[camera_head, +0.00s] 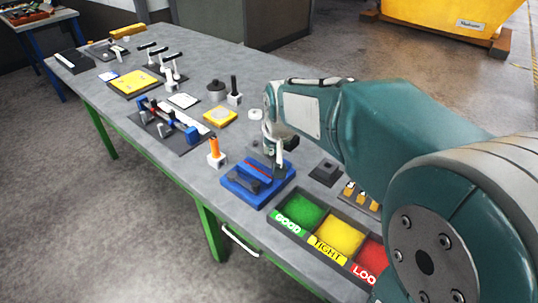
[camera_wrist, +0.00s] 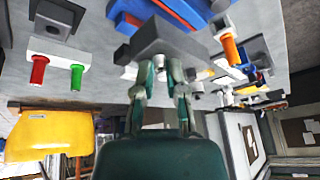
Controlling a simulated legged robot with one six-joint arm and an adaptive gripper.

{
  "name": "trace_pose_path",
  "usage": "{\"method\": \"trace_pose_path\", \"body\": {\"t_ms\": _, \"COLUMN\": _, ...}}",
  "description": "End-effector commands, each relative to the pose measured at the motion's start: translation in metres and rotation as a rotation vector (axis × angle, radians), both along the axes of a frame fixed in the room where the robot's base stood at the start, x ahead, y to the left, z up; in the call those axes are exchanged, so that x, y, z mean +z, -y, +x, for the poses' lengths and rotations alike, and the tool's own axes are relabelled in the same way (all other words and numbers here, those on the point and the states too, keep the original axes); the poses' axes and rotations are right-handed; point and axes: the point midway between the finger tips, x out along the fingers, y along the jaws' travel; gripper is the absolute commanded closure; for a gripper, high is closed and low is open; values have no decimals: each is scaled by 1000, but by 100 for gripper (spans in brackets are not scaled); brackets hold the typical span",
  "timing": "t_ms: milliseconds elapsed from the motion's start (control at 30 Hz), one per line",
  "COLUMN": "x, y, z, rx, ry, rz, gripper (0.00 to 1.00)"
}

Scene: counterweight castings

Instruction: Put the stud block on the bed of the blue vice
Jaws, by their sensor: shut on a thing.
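The blue vice (camera_head: 240,190) stands near the table's front edge, left of the sorting tray. My gripper (camera_head: 273,160) points down at the vice's rear side. In the wrist view my gripper (camera_wrist: 163,68) is shut on a grey block, which I take for the stud block (camera_wrist: 165,38). The blue vice (camera_wrist: 190,12) shows just beyond the block, with a red strip along it. In the head view my gripper and arm partly cover the block. I cannot tell whether the block touches the vice's bed.
An orange-handled gauge (camera_head: 214,148) stands left of the vice. A tray with green, yellow and red compartments (camera_head: 340,259) lies to its right. A dark block (camera_head: 326,172) sits behind the tray. A blue-ended fixture (camera_head: 176,125) and yellow plates lie farther left.

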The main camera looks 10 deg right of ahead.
Motion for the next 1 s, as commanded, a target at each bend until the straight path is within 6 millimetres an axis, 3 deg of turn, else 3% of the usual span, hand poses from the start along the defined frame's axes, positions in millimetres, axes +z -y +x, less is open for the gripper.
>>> {"method": "trace_pose_path", "body": {"t_ms": 200, "x": -35, "y": 7, "z": 30, "rx": 0, "ry": -2, "rz": -1, "gripper": 100}}
{"method": "trace_pose_path", "body": {"t_ms": 333, "x": -49, "y": 10, "z": 42, "rx": 0, "ry": 1, "rz": -1, "gripper": 100}}
{"method": "trace_pose_path", "body": {"t_ms": 567, "x": -62, "y": 13, "z": 51, "rx": 0, "ry": 1, "rz": 0, "gripper": 100}}
{"method": "trace_pose_path", "body": {"t_ms": 767, "x": -89, "y": 12, "z": 50, "rx": 1, "ry": 1, "rz": -1, "gripper": 100}}
{"method": "trace_pose_path", "body": {"t_ms": 1000, "x": -90, "y": 12, "z": 51, "rx": 1, "ry": 5, "rz": -1, "gripper": 100}}
